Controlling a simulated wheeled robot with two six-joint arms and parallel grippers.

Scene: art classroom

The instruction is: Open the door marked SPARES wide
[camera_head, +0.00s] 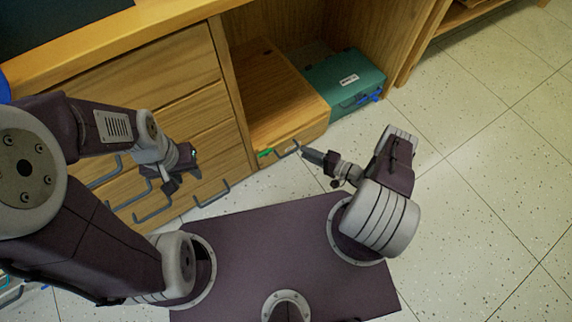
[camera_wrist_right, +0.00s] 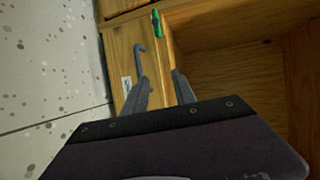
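A low wooden front panel (camera_head: 304,143) with a grey bar handle (camera_head: 288,150) sits at the bottom of the desk's opening, right of the drawers. In the right wrist view the panel (camera_wrist_right: 125,45) shows its hooked handle (camera_wrist_right: 140,49), a small white label (camera_wrist_right: 127,86) too small to read, and a green piece (camera_wrist_right: 156,22) near its edge. My right gripper (camera_head: 308,154) is just in front of the handle. In the right wrist view its fingers (camera_wrist_right: 163,85) are apart; contact with the handle cannot be told. My left gripper (camera_head: 186,170) hangs before the drawers, its fingers unclear.
A teal box (camera_head: 345,90) with a white label stands in the opening, right of the wooden unit. Drawers (camera_head: 165,75) with grey bar handles (camera_head: 212,194) fill the left. Speckled floor tiles (camera_head: 480,170) are clear on the right.

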